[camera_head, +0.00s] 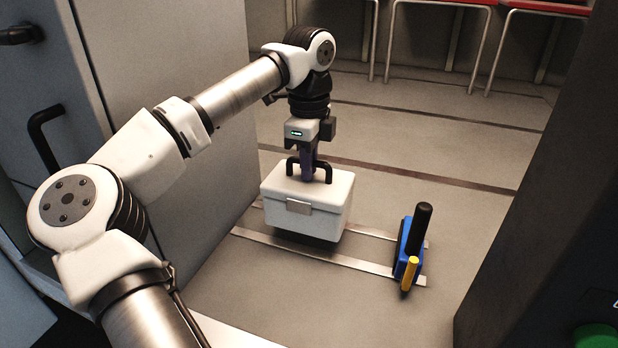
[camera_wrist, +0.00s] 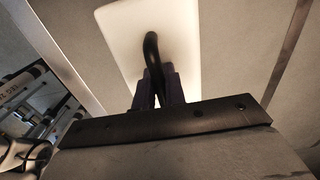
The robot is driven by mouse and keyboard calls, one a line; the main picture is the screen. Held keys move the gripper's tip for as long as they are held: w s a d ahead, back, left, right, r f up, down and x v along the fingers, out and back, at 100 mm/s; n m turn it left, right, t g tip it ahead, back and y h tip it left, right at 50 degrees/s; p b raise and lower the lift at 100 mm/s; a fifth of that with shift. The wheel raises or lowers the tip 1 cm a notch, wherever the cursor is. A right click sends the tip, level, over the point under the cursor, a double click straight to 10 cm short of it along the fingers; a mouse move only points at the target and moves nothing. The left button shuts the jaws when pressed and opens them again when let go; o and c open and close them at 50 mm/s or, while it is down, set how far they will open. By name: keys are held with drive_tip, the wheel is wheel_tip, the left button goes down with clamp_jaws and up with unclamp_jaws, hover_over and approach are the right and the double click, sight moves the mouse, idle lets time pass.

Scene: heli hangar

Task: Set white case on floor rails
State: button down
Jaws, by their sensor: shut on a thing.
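The white case (camera_head: 302,208) hangs upright below my gripper (camera_head: 307,172), which is shut on its black top handle. In the wrist view the case's white lid (camera_wrist: 185,40) and the dark handle (camera_wrist: 152,52) show, with the gripper's fingers (camera_wrist: 158,90) around the handle. Two pale metal floor rails (camera_head: 330,263) run left to right beneath the case. The case appears slightly above the rails, with a shadow under it; I cannot tell the exact gap. Part of the farther rail is hidden behind the case.
A blue tool with a black grip and a yellow part (camera_head: 410,245) stands on the right ends of the rails, close right of the case. Grey cabinets (camera_head: 165,80) stand on the left. A dark panel (camera_head: 545,190) is at the right. Red-topped seats (camera_head: 460,5) are at the back.

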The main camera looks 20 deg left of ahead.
drive_tip(key=shift+f+p, duration=0.4)
drive_tip(key=shift+f, duration=1.6)
drive_tip(key=c, duration=1.9)
unclamp_jaws()
drive_tip(key=shift+f, duration=0.15)
drive_tip(key=o, duration=0.4)
drive_tip(key=shift+o, duration=0.2)
wheel_tip(320, 180, up, 12)
drive_tip(key=shift+r+b, duration=0.25)
drive_tip(key=shift+b, duration=0.8)
